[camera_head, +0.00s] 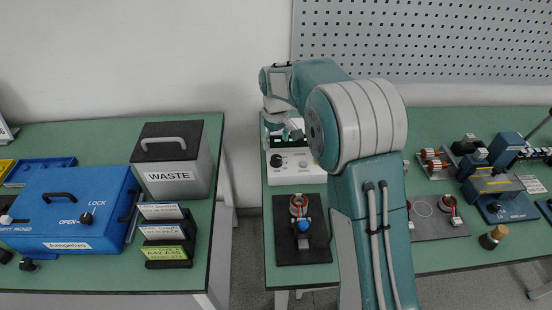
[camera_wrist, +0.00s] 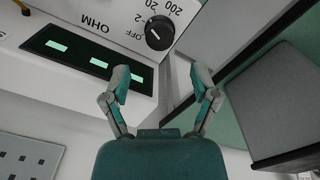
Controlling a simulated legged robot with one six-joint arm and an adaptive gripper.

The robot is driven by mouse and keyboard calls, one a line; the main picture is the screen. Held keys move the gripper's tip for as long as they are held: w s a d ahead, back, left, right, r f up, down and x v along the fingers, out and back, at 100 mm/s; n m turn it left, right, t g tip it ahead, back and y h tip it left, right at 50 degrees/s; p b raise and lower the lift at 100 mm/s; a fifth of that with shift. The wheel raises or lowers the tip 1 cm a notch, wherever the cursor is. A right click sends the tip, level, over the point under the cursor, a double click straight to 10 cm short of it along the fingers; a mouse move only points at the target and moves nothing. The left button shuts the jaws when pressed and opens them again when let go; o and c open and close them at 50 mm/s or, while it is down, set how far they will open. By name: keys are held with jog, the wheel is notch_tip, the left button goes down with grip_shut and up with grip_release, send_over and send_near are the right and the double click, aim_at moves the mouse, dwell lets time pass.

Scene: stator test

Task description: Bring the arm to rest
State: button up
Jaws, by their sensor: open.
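My arm (camera_head: 368,210) rises in the middle of the head view and bends over at a large grey and teal joint. Its far end hangs over the right-hand table, and my gripper (camera_head: 284,128) is small and partly hidden there, above or in front of a white meter box (camera_head: 295,177). In the wrist view my gripper (camera_wrist: 162,82) has its two fingers spread, with nothing between them. The meter box's face (camera_wrist: 105,25), marked OHM with a black dial and lit green displays, lies beyond the fingers.
The right table (camera_head: 278,240) holds a dark pad (camera_head: 301,248) with a stator part, red-ringed parts and blue fixtures. The left table (camera_head: 215,140) carries a WASTE box (camera_head: 172,176), a blue Ampelvo box (camera_head: 72,212) and label holders. A perforated panel (camera_head: 450,40) is behind. A gap separates the tables.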

aim_at(276, 158)
jog(key=shift+f, duration=3.6)
jog(key=c, duration=0.8)
jog(key=shift+c, duration=0.2)
